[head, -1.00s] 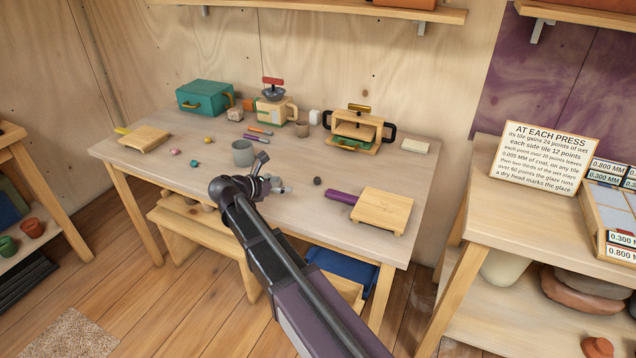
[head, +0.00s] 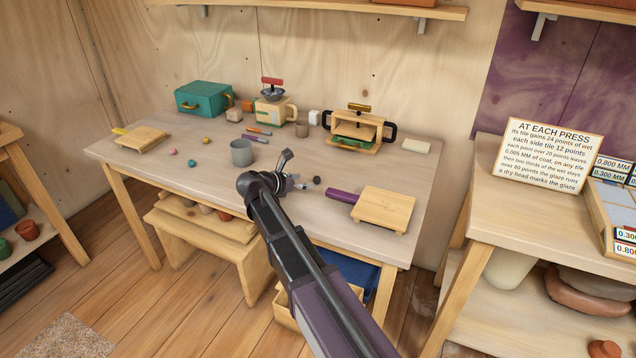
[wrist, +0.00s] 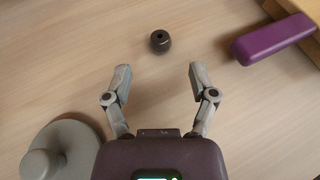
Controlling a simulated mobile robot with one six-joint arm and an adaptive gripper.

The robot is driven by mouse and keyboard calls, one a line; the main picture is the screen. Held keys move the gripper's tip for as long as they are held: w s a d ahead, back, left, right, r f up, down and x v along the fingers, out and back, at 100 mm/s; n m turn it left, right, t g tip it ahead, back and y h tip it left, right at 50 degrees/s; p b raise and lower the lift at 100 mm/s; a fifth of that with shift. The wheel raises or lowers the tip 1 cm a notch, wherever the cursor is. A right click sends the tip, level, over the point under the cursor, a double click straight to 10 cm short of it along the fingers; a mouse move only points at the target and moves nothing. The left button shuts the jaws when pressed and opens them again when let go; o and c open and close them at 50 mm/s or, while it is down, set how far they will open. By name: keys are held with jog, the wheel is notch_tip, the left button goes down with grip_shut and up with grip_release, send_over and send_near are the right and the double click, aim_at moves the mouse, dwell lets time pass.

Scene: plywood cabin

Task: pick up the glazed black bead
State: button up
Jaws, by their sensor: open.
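The glazed black bead (wrist: 160,41) is a small dark round bead with a hole in its top. It rests on the table near the front edge and also shows in the head view (head: 317,180). My gripper (wrist: 158,70) is open and empty, with its two fingers apart. In the wrist view the bead lies just beyond the fingertips, about midway between them, and is not touched. In the head view my gripper (head: 302,184) is partly hidden by my arm, just left of the bead.
A purple handle (wrist: 272,39) of a wooden board (head: 384,209) lies right of the bead. A grey round knobbed thing (wrist: 62,150) is at lower left in the wrist view. A grey cup (head: 241,153) and a wooden press (head: 357,130) stand farther back. Bare tabletop surrounds the bead.

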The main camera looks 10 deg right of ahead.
aim_at(314, 179)
jog(key=shift+b+x, duration=0.85)
jog(key=shift+x, duration=1.75)
jog(key=shift+r, duration=0.1)
jog(key=c, duration=1)
